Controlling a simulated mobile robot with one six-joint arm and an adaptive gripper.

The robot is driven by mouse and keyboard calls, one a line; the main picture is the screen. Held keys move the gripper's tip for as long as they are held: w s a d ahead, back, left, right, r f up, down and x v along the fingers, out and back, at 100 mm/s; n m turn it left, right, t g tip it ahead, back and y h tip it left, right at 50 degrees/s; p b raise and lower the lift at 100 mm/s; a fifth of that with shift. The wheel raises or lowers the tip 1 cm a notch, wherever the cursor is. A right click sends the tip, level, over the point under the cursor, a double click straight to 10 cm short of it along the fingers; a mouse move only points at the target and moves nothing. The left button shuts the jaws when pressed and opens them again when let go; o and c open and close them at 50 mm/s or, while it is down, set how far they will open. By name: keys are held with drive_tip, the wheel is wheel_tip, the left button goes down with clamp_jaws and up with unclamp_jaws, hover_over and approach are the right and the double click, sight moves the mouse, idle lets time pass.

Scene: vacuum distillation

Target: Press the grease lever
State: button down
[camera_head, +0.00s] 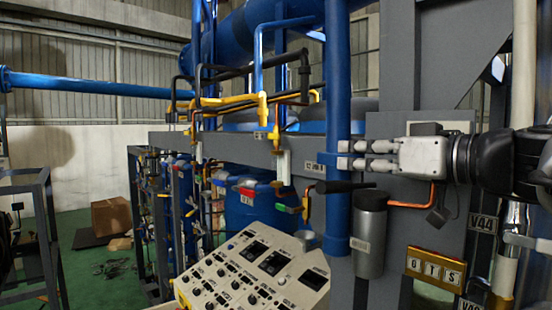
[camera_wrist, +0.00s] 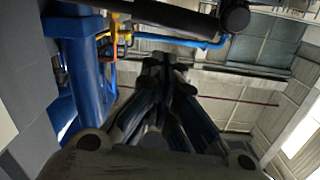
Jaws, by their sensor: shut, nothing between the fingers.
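The grease lever (camera_head: 342,187) looks like the dark handle on top of a grey metal cylinder (camera_head: 371,232), which is fixed to the grey frame in the head view. The handle sticks out to the left, roughly level. My gripper (camera_head: 346,155) points left, just above the handle and cylinder, in front of the blue column. A gap seems to show between gripper and handle; I cannot tell the depth between them. In the wrist view the fingers (camera_wrist: 165,68) come together with nothing between them. A dark bar (camera_wrist: 165,14) crosses the top there; I cannot tell whether it is the lever.
The blue column (camera_head: 338,90) stands right by my fingertips. A control panel (camera_head: 255,270) with knobs and screens is at the lower middle. An orange-yellow sign block (camera_head: 435,266) and an orange pipe (camera_head: 410,205) are near the cylinder.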

drive_tip(key=shift+a+f, duration=0.2)
drive_tip(key=shift+f, duration=0.55)
drive_tip(key=shift+s+f, duration=0.1)
